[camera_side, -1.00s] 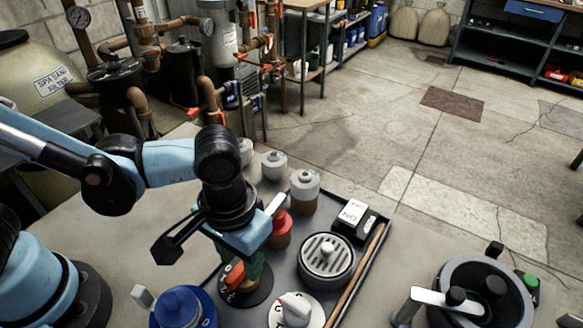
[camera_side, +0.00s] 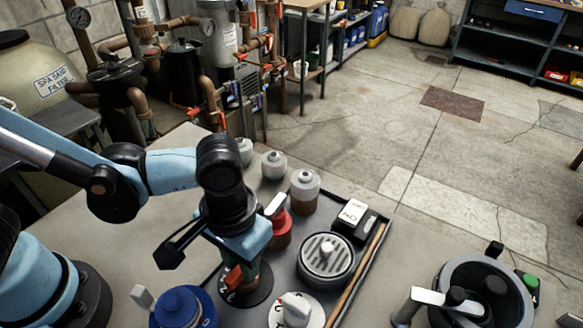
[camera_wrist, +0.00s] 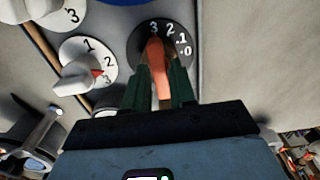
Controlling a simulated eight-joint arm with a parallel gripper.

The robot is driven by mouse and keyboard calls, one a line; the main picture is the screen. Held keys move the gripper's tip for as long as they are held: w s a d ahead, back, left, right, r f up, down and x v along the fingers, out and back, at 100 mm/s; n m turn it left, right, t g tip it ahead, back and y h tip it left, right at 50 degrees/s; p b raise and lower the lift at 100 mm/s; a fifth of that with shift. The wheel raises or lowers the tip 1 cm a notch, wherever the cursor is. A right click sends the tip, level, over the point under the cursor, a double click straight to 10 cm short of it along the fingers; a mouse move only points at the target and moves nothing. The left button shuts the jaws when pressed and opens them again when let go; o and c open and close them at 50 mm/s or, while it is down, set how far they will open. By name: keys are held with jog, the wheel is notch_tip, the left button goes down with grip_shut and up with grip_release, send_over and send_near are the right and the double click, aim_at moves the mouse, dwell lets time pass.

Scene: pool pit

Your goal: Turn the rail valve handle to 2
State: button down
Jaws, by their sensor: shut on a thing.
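The valve with an orange-red handle (camera_side: 233,277) sits on a black dial (camera_side: 258,291) below my gripper (camera_side: 241,268). In the wrist view, its orange handle (camera_wrist: 155,58) stands between the two green fingers of my gripper (camera_wrist: 160,85), which are shut on it. The black dial (camera_wrist: 184,41) carries white marks 3, 2, 1 and 0. The handle's far end lies just below the 3 and 2, seemingly nearer the 3; its exact reading is hard to tell.
A white dial (camera_wrist: 88,50) with a white, red-tipped pointer is close by. A pump-like pot (camera_side: 485,290) stands right, past clear bench.

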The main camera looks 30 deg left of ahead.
jog(key=shift+m, duration=2.8)
jog(key=c, duration=1.1)
grip_release()
jog(key=shift+r, duration=0.1)
jog(key=shift+r, duration=6)
